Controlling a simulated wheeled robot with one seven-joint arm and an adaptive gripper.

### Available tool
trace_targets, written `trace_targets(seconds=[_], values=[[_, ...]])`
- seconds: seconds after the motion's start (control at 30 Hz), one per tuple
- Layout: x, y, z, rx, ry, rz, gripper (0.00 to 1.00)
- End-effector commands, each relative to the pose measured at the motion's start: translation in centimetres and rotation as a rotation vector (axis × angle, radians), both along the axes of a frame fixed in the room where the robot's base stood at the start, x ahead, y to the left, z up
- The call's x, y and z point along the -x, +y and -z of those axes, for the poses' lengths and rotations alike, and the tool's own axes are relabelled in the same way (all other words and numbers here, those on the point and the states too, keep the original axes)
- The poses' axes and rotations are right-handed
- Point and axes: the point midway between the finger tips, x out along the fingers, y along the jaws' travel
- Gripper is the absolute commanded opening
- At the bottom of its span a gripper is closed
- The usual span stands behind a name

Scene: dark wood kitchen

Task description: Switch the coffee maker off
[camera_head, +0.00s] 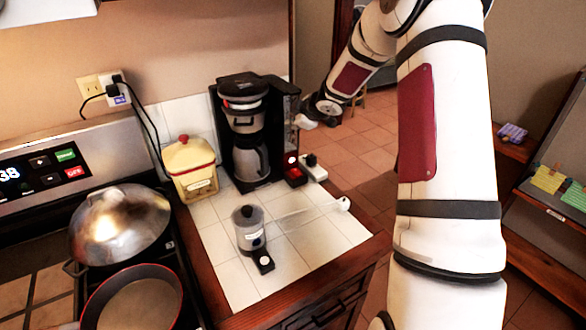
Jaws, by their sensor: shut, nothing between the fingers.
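The coffee maker (232,110) is black with a silver carafe (250,158) and stands at the back of the tiled counter. My arm comes down from the top right. My gripper (305,122) shows small and pale to the right of the coffee maker's upper body, above the light. It is shut and empty. I cannot tell its exact distance from the machine.
A yellow canister (191,168) stands left of the coffee maker. A small grinder-like jar (248,228) and a white-ended clear utensil (343,203) are nearer on the counter (220,265). A white socket block (313,168) sits by the light. Pans (120,222) are on the stove.

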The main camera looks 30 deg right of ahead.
Motion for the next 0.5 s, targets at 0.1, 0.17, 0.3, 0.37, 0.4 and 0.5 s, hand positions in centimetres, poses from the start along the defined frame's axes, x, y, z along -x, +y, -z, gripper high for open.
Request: trace_targets(seconds=[0.1,0.17,0.3,0.37,0.4,0.5], values=[[-0.3,-0.8,3.1,-0.028,-0.007,-0.062,0.00],[-0.4,-1.0,4.3,-0.039,-0.011,-0.090,0.00],[-0.4,-1.3,6.2,-0.060,-0.022,-0.138,0.00],[-0.4,-1.3,6.7,-0.066,-0.026,-0.151,0.00],[-0.4,-1.4,7.0,-0.069,-0.027,-0.157,0.00],[-0.4,-1.3,7.3,-0.072,-0.029,-0.167,0.00]])
